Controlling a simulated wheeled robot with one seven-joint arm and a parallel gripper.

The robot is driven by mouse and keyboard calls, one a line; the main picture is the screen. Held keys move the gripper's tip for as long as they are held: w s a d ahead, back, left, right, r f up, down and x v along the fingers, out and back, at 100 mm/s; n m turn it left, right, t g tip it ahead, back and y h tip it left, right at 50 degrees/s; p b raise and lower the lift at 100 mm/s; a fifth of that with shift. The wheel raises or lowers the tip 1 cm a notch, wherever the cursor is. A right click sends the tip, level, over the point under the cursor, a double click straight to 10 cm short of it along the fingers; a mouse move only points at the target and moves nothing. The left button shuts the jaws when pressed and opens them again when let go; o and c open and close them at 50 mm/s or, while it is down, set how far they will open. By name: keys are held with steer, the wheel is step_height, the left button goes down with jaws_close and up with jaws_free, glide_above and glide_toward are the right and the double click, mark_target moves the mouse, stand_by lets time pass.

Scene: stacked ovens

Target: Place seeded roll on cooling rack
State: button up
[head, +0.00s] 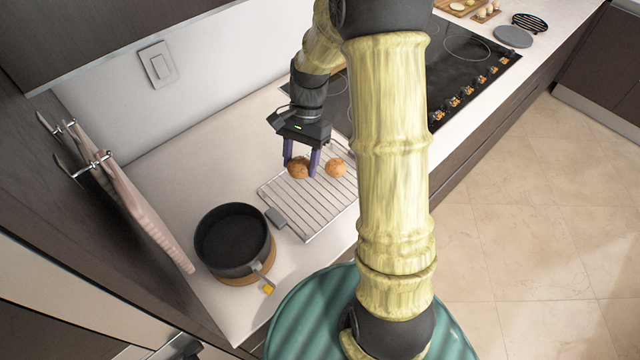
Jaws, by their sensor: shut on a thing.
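The cooling rack (291,203), a wire grid, lies on the white counter. My gripper (301,172) points down over the rack's far part. Its two purple fingers are shut on a round golden-brown roll (298,169). The roll is at or just above the wires; I cannot tell whether it touches them. A second brown roll (335,167) sits on the rack just to the right, apart from the held one. Seeds are too small to make out on either roll. My arm hides the rack's right edge.
A dark pan (233,241) stands on a wooden trivet left of the rack. A small grey item (276,217) is at the rack's left edge. A pink towel (142,213) hangs on the left wall. The black cooktop (462,62) lies beyond.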

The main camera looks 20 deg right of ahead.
steer(key=p, duration=0.1)
glide_above(301, 199)
steer(key=w+d, duration=0.1)
steer(key=shift+w+f, duration=0.1)
steer(key=shift+f, duration=3)
steer(key=shift+w+f+p, duration=0.1)
steer(key=shift+f+p, duration=0.25)
steer(key=shift+f, duration=1.55)
steer(key=shift+f, duration=0.15)
steer(key=o, duration=1)
steer(key=shift+d, duration=0.1)
steer(key=shift+c, duration=0.2)
